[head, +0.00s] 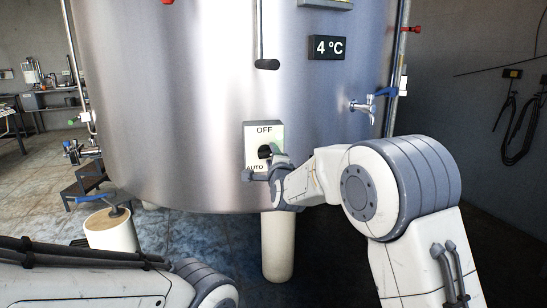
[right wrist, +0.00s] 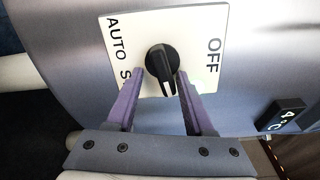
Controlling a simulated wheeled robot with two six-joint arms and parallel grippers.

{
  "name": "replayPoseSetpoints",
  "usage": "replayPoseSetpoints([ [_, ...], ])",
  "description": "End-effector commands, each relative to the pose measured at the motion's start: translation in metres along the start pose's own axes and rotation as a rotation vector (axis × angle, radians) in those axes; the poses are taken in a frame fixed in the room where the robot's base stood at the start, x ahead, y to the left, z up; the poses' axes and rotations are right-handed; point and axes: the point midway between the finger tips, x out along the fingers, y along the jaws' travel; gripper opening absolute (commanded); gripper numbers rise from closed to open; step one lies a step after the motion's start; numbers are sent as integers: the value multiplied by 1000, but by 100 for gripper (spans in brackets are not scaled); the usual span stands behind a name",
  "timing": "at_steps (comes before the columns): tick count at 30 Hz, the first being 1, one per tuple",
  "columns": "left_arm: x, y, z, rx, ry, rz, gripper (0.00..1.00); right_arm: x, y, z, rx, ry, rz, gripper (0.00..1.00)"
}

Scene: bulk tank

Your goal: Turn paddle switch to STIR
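The white switch plate (head: 264,133) is on the front of the steel tank. It reads OFF at the top and AUTO at lower left in the head view. In the right wrist view the plate (right wrist: 195,22) also shows an S label, its rest hidden by a finger. The black paddle switch (right wrist: 161,62) has its white-marked end towards the picture's bottom, between the S and OFF sides. My right gripper (right wrist: 160,78) is open, with its purple fingers on either side of the paddle. It also shows in the head view (head: 262,166), covering the plate's lower right. My left gripper is out of view.
The tank (head: 190,110) fills the middle. A 4 °C display (head: 327,47) and a blue-handled tap (head: 365,104) are right of the plate. A white tank leg (head: 278,245) stands below.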

Motion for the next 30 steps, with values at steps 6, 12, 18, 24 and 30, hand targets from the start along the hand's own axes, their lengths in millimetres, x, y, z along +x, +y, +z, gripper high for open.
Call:
replayPoseSetpoints([
  [6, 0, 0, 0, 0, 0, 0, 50, 0, 0, -2, 1, 4, 1, 50],
  [12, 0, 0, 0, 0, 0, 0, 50, -3, 0, -2, 1, 4, 0, 50],
  [18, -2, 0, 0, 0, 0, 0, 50, -29, -1, -2, 2, 4, 0, 50],
  [24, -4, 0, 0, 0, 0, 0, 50, -68, -2, -2, 1, 4, -1, 50],
  [30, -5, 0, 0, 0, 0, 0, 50, -96, 0, -2, 1, 5, 1, 50],
])
